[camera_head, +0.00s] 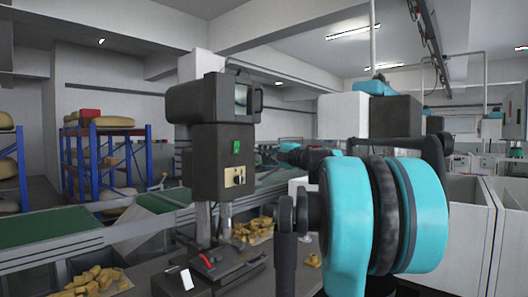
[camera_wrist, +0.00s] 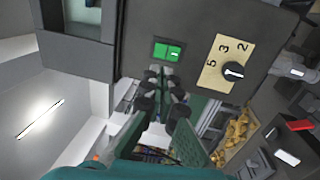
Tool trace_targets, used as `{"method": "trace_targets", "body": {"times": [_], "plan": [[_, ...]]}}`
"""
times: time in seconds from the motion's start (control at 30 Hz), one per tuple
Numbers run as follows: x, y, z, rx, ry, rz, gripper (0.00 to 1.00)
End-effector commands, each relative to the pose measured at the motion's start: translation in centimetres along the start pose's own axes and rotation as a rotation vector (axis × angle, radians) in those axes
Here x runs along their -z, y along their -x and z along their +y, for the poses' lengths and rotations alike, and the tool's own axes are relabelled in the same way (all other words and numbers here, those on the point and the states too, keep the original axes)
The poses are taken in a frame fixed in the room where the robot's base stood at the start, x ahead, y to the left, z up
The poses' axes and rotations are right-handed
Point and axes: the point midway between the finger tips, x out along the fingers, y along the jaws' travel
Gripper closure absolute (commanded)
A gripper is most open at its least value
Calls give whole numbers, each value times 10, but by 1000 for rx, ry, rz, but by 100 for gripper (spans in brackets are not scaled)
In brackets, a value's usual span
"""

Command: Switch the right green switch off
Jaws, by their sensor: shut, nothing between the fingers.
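A dark control box (camera_head: 222,165) has a small green switch unit (camera_head: 236,146) on its face, above a dial plate. In the wrist view the green switch unit (camera_wrist: 167,52) shows two rocker halves side by side. The right half (camera_wrist: 174,53) carries a small white mark and looks brighter; the left half (camera_wrist: 160,50) is plainer. My gripper (camera_wrist: 159,74) is shut and empty, its dark fingertips just below the switch unit in the wrist view. I cannot tell whether the tips touch the panel. In the head view my arm's teal link hides much of the right side.
A beige dial plate (camera_wrist: 222,64) with a black knob (camera_wrist: 233,71) is right of the switch in the wrist view. A screen housing (camera_head: 214,98) sits on top of the box.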

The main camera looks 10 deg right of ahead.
Motion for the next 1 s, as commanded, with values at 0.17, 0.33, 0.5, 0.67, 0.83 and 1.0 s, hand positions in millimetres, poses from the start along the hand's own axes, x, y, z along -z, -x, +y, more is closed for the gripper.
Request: {"method": "trace_targets", "body": {"times": [0.17,0.33,0.5,0.67,0.83,1.0], "plan": [[1,-38,0,0,-1,4,100],[1,-68,0,0,0,2,100],[0,-89,0,0,0,1,100],[0,-98,0,0,0,0,100],[0,-99,0,0,0,-1,100],[0,-99,0,0,0,-1,100]]}}
